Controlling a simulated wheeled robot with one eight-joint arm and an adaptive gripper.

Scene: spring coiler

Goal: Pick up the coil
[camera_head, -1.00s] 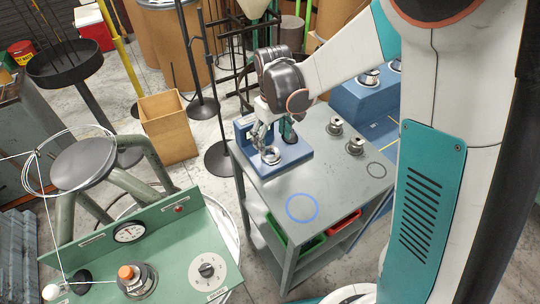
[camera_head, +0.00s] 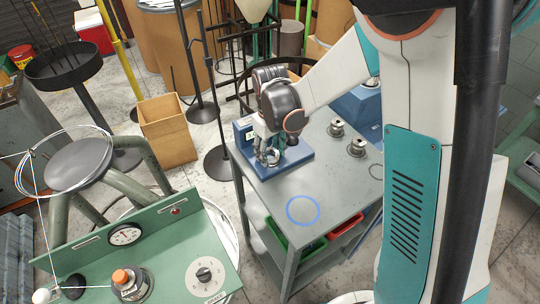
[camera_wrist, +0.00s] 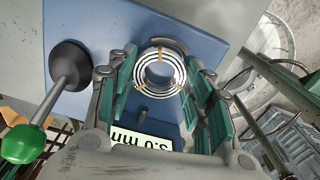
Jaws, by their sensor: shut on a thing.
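The coil (camera_wrist: 148,68) is a flat silver ring of several wire turns with tan ties. It sits around a grey post on the blue fixture (camera_wrist: 110,22), which stands on the grey table's far left part in the head view (camera_head: 300,160). My gripper (camera_wrist: 163,85) points down over the fixture, with green-lined fingers on both sides of the coil, and is shut on it. In the head view my gripper (camera_head: 268,152) covers most of the coil. The coil looks still down at the fixture's surface.
A lever with a green knob (camera_wrist: 22,145) rises beside my gripper. A blue ring mark (camera_head: 302,224) lies on clear tabletop nearer the front. Two metal spools (camera_head: 337,128) (camera_head: 357,148) stand to the right.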

